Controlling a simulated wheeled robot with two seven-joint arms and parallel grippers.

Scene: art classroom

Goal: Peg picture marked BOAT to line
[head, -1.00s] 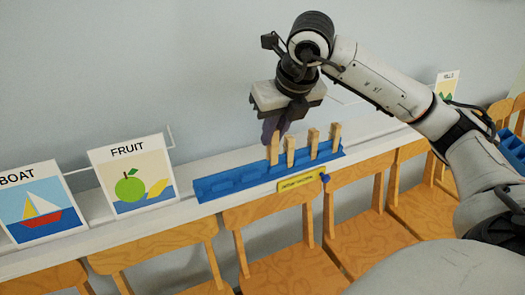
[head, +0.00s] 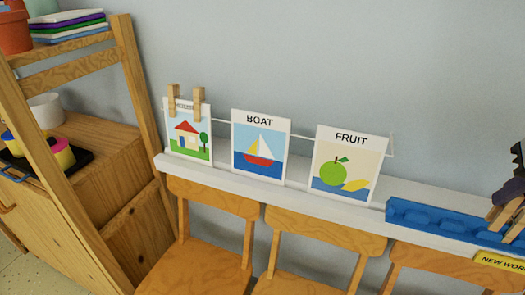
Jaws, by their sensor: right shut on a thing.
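The BOAT picture (head: 260,146), a white card with a red-hulled sailboat, stands on the white ledge between two other pictures, with no peg on it. A thin white line (head: 304,133) runs along the wall behind the cards. My right gripper (head: 509,193) is at the far right edge, partly cut off, shut on a wooden peg (head: 506,213) at the blue rack (head: 420,218). I cannot tell whether the peg is clear of the rack. My left gripper is not in view.
A house picture (head: 188,141) at the left carries two wooden pegs (head: 198,105) at its top. The FRUIT picture (head: 348,166) stands right of BOAT, without pegs. Wooden chairs (head: 325,232) line the front of the ledge. A wooden shelf unit (head: 136,103) stands at the left.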

